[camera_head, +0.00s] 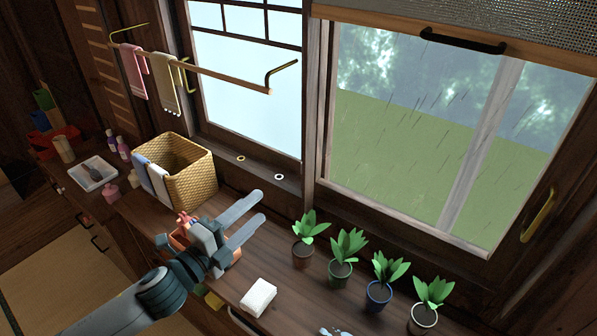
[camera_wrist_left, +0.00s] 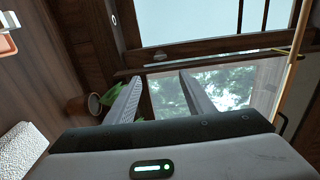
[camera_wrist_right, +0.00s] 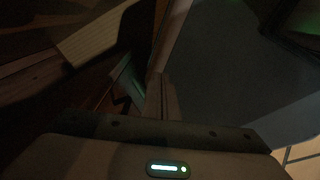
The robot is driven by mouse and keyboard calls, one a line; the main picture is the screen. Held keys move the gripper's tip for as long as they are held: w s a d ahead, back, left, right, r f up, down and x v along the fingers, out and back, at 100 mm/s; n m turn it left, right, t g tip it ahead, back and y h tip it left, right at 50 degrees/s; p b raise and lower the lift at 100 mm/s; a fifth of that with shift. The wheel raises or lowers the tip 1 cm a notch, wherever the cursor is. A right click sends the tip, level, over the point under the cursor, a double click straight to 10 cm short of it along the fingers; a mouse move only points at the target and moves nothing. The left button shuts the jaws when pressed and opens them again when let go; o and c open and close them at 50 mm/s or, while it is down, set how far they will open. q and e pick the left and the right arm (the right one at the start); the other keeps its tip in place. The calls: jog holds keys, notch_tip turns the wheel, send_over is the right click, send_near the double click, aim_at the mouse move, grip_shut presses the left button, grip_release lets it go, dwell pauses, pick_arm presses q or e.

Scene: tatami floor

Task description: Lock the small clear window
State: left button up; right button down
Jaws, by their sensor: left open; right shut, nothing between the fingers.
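The clear window (camera_head: 440,130) fills the right of the head view, with a lawn and trees behind streaked glass. A black handle (camera_head: 462,40) is on the bar at its top. A brass handle (camera_head: 538,215) is on the dark frame to its right. I cannot tell which part is the lock. My left gripper (camera_head: 263,206) is open and empty above the counter, left of the potted plants and apart from the window. Its spread fingers (camera_wrist_left: 160,82) also show in the left wrist view. My right gripper (camera_wrist_right: 158,95) is shut and empty in a dark view.
Several potted plants (camera_head: 340,273) line the counter under the window. A wicker basket (camera_head: 190,182) stands behind my left wrist, and a white block (camera_head: 259,296) lies in front. A towel rail (camera_head: 215,73) juts out before the paler left window (camera_head: 240,90).

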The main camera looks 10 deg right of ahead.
pick_arm(q)
jog(key=p+x, duration=0.4)
jog(key=x, duration=1.3)
jog(key=shift+d, duration=0.2)
jog(key=shift+w+f, duration=0.1)
jog(key=shift+w, duration=0.05)
jog(key=shift+c, duration=0.2)
